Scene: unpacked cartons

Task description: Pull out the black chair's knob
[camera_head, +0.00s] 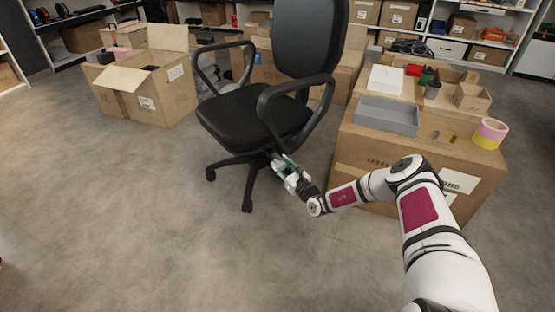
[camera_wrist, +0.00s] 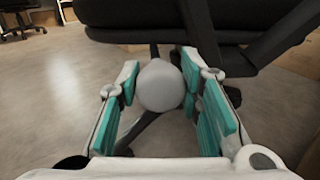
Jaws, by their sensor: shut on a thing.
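The black chair (camera_head: 250,115) stands on the grey floor in the middle of the head view, with its backrest, armrests and several base legs showing. My gripper (camera_head: 283,166) reaches in low, under the right side of the seat. In the wrist view a round grey knob (camera_wrist: 160,86) sits between the teal-padded fingers, below the dark seat underside (camera_wrist: 225,25). My gripper is shut on this knob. The knob is hidden in the head view by my gripper and the seat, and its stem cannot be made out.
A large closed carton (camera_head: 400,165) stands right of the chair, close to my arm, with a grey tray (camera_head: 387,116) and tape rolls (camera_head: 490,133) on it. An open carton (camera_head: 150,95) stands at the left. Shelves line the back.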

